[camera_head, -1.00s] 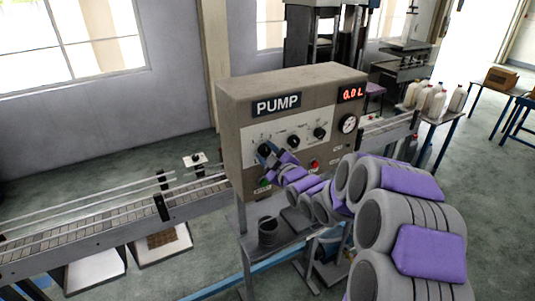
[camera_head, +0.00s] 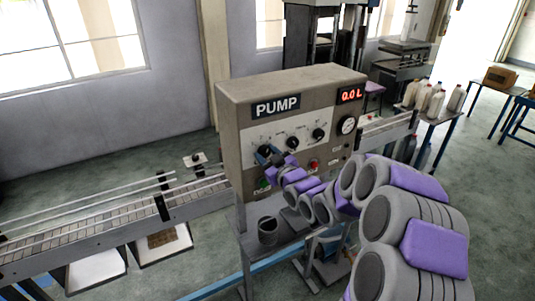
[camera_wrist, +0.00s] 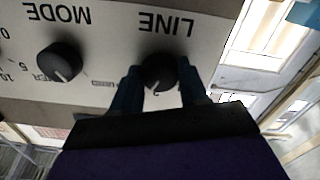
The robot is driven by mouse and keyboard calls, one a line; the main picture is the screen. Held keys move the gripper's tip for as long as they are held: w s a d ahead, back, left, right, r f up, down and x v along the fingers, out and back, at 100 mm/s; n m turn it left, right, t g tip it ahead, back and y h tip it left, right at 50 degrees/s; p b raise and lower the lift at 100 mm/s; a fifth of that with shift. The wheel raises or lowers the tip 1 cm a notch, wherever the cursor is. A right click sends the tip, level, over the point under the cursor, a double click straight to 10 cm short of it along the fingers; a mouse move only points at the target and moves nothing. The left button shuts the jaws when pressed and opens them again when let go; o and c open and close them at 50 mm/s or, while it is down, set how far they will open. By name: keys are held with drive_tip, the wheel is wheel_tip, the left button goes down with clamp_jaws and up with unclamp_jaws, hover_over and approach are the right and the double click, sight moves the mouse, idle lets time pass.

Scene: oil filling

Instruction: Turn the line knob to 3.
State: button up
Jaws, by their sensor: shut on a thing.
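The line knob (camera_wrist: 159,72) is a round black knob under the upside-down word LINE in the wrist view. My gripper (camera_wrist: 160,84) has its two dark fingers on either side of the knob and is shut on it. The numbers around the line knob are hidden or too small to read, so its setting cannot be told. In the head view my gripper (camera_head: 269,154) is at the left knob position on the front of the PUMP box (camera_head: 300,93), and it hides most of that knob.
The mode knob (camera_wrist: 59,61) is beside the line knob, and another black knob (camera_head: 318,134) is further right. A red display (camera_head: 351,94) reads 0.0 L. A gauge (camera_head: 347,125) and a red button (camera_head: 314,164) are on the panel. A dark cup (camera_head: 268,232) stands below.

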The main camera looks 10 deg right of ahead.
drive_tip(key=shift+r+m+p, duration=0.2)
drive_tip(key=shift+m, duration=0.65)
drive_tip(key=shift+r+m+p, duration=0.15)
drive_tip(key=shift+m, duration=0.7)
drive_tip(key=o, duration=1.1)
drive_tip(key=shift+f, duration=0.2)
drive_tip(key=shift+c, duration=0.2)
drive_tip(key=shift+d, duration=0.1)
drive_tip(key=b+v, duration=1.2)
drive_tip(key=v, duration=0.5)
